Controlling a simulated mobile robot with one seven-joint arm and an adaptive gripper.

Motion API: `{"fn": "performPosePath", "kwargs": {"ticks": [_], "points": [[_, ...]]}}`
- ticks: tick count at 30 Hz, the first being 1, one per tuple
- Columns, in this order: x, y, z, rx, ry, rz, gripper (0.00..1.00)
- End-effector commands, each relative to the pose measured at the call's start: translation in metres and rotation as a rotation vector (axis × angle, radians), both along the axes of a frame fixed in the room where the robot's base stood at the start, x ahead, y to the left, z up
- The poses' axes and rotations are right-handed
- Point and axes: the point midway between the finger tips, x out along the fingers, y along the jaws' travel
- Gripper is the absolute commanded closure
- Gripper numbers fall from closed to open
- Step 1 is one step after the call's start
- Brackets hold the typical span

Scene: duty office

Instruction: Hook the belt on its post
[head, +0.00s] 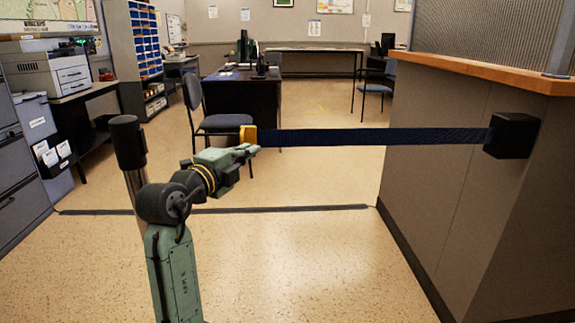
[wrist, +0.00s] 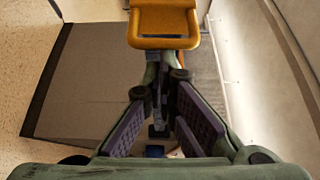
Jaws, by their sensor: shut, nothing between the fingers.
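The dark blue belt (head: 370,136) stretches level from a black box (head: 512,135) on the counter's side to its orange end piece (head: 248,136). My gripper (head: 254,149) is shut and empty, right by the orange end piece. In the wrist view the end piece (wrist: 163,41) lies just beyond my shut fingertips (wrist: 165,73); I cannot tell whether they touch. The post (head: 128,145), with a black top on a metal tube, stands to the left of the end piece, apart from it. My arm hides part of the post's lower tube.
The counter (head: 440,160) with a wooden top borders the right. A dark strip (head: 300,209) crosses the floor. Grey cabinets (head: 15,180) and a printer table stand left. A chair (head: 222,121) and desk stand behind the belt. The floor in front is clear.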

Motion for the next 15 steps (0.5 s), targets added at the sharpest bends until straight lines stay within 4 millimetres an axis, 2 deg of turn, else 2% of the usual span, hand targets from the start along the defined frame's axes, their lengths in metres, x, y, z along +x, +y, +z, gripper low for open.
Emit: {"fn": "performPosePath", "kwargs": {"ticks": [1, 3, 9, 15], "points": [[0.001, 0.024, -0.004, -0.002, 0.000, 0.010, 1.00], [0.001, 0.049, -0.004, -0.001, 0.000, 0.010, 1.00], [0.000, 0.119, -0.002, -0.004, 0.001, 0.008, 1.00], [0.000, 0.179, 0.000, -0.004, 0.001, 0.006, 1.00]]}}
